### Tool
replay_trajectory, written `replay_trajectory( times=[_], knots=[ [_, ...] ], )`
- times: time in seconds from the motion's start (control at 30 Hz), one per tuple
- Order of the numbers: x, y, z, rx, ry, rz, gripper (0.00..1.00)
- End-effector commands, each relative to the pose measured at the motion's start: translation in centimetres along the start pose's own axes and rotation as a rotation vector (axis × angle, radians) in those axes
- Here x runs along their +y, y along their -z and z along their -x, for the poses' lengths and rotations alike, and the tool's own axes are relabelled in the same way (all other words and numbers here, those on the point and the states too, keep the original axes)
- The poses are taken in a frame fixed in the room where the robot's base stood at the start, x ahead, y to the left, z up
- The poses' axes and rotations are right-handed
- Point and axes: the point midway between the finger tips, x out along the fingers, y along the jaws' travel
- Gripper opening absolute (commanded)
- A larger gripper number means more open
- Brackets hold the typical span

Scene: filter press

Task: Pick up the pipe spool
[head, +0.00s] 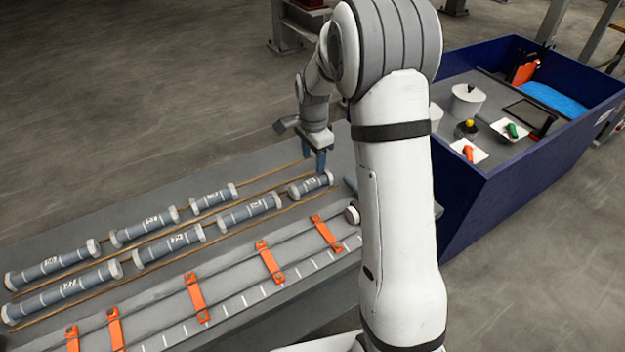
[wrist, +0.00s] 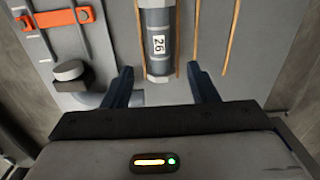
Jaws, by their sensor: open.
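Several grey pipe spools with pale end flanges and white number labels lie in two rows on the grey bench. The nearest spool to my gripper (head: 320,163) is a short one (head: 311,184) at the right end of the front row. In the wrist view a spool labelled "26" (wrist: 158,18) points up the picture from between the fingertips. My gripper (wrist: 159,72) is open and empty, with one blue finger on each side of the spool's near end flange. I cannot tell how far the fingertips are above the bench.
Thin wooden strips (head: 262,184) border the spool rows. A round grey knob (wrist: 70,71) stands left of my gripper in the wrist view. A blue-walled bin (head: 540,160) with assorted parts stands right.

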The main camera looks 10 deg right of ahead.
Motion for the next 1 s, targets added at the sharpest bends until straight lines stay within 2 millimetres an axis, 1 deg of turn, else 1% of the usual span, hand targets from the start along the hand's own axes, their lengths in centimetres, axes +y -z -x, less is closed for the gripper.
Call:
replay_trajectory(
  times=[0.1, 0.37, 0.5, 0.63, 0.73, 0.93, 1.0],
  knots=[
    [-0.4, 0.2, -1.2, -0.002, -0.005, -0.026, 0.53],
    [-0.3, -0.1, -4.1, -0.003, -0.008, -0.027, 0.53],
    [-0.2, -0.7, -6.1, -0.003, -0.008, -0.025, 0.53],
    [-0.2, -0.7, -7.8, -0.003, -0.007, -0.026, 0.53],
    [-0.2, -0.7, -8.3, -0.002, -0.005, -0.026, 0.53],
    [-0.2, -0.6, -8.4, -0.001, -0.004, -0.027, 0.53],
    [-0.2, -0.6, -8.4, -0.001, -0.004, -0.027, 0.48]
  ],
)
